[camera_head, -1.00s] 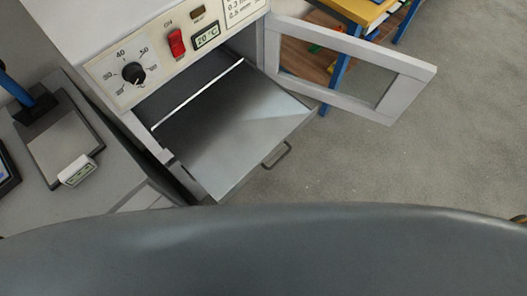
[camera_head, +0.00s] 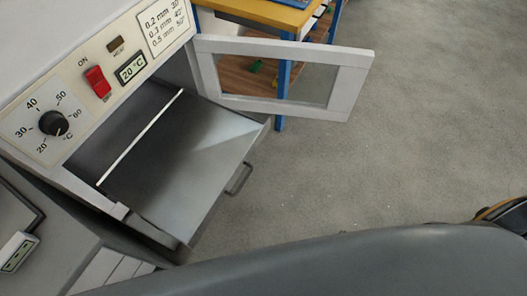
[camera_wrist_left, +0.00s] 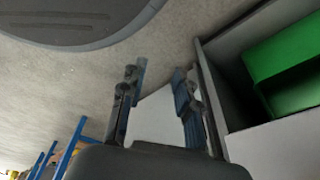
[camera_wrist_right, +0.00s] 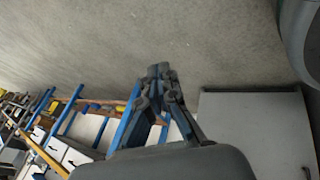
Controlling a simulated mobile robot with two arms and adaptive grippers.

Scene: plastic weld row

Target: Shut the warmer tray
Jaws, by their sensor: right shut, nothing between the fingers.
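The warmer tray (camera_head: 185,160) is a flat grey metal tray pulled out of the warmer in the head view. Its dark handle (camera_head: 238,178) is at its outer edge. The warmer's panel (camera_head: 75,95) has a dial, a red switch and a 20 °C display. Its framed door (camera_head: 355,85) stands open to the right. Neither gripper shows in the head view. My left gripper (camera_wrist_left: 160,75) is open in its wrist view, with a pale flat surface behind the gap. My right gripper (camera_wrist_right: 158,70) is shut and empty over the floor in its wrist view.
A blue-legged shelf with a yellow top (camera_head: 270,12) stands behind the door. Grey floor (camera_head: 400,150) is free right of the tray. The left wrist view shows a green bin (camera_wrist_left: 285,60) inside a grey box-like unit. A grey panel (camera_wrist_right: 255,130) is beside the right gripper.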

